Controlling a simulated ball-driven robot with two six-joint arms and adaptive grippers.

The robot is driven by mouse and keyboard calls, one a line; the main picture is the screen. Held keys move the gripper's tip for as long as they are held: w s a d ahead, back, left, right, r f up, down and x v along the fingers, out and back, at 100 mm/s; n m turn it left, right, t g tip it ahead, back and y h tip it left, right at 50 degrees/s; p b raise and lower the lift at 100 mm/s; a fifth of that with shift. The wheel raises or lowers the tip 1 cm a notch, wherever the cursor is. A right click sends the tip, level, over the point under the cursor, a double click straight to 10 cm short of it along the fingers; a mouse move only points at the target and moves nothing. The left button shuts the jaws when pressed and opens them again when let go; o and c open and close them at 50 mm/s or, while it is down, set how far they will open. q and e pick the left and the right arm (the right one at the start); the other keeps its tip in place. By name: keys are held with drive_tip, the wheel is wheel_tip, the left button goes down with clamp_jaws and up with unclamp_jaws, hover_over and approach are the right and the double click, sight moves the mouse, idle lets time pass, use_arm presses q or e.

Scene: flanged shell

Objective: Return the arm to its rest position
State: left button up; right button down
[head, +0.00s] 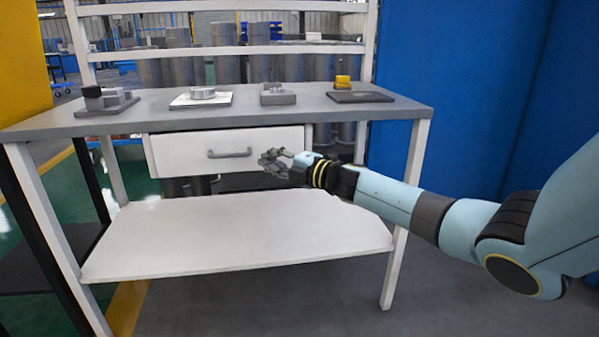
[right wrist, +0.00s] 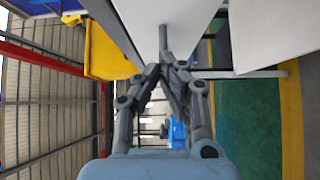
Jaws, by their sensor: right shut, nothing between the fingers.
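My right arm reaches in from the right in the head view. Its gripper (head: 277,162) is in front of the white drawer (head: 180,153), near the right part of the grey drawer handle (head: 230,153). The fingers are together with nothing between them. In the right wrist view the gripper (right wrist: 165,72) points at the drawer front, and the handle (right wrist: 163,40) shows just past the fingertips. I cannot tell whether the fingers touch it. The drawer looks closed or nearly so under the tabletop. My left gripper is not in view.
The grey workbench (head: 240,112) carries a dark block fixture (head: 107,101), a ring on a white plate (head: 202,97), a grey block (head: 278,95) and a yellow-topped piece on a dark plate (head: 350,94). A bare white lower shelf (head: 230,235) lies below. Floor in front is clear.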

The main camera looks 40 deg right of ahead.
drive_tip(key=shift+v, duration=4.2)
drive_tip(key=s+a+f+m+g+h+p, duration=0.25)
drive_tip(key=s+f+m+g, duration=0.2)
drive_tip(key=s+f, duration=0.95)
drive_tip(key=s+a+f+m+g+h+p, duration=0.1)
drive_tip(key=s+a+f+m+g+h, duration=0.15)
drive_tip(key=s+f+m, duration=1)
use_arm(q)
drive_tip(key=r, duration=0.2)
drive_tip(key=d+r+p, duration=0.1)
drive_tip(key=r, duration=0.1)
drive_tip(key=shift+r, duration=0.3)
use_arm(e)
drive_tip(key=s+a+f+m+g, duration=0.1)
drive_tip(key=s+a+f+g, duration=0.1)
drive_tip(key=s+f, duration=0.4)
drive_tip(key=s+a+f+m+g, duration=0.1)
drive_tip(key=s+a+f+g, duration=0.2)
drive_tip(key=s, duration=1.1)
drive_tip(key=s+a+f+m+g, duration=0.1)
drive_tip(key=s+a+f+g, duration=0.2)
drive_tip(key=s+f, duration=0.6)
drive_tip(key=shift+s+g, duration=0.75)
drive_tip(key=shift+g, duration=0.25)
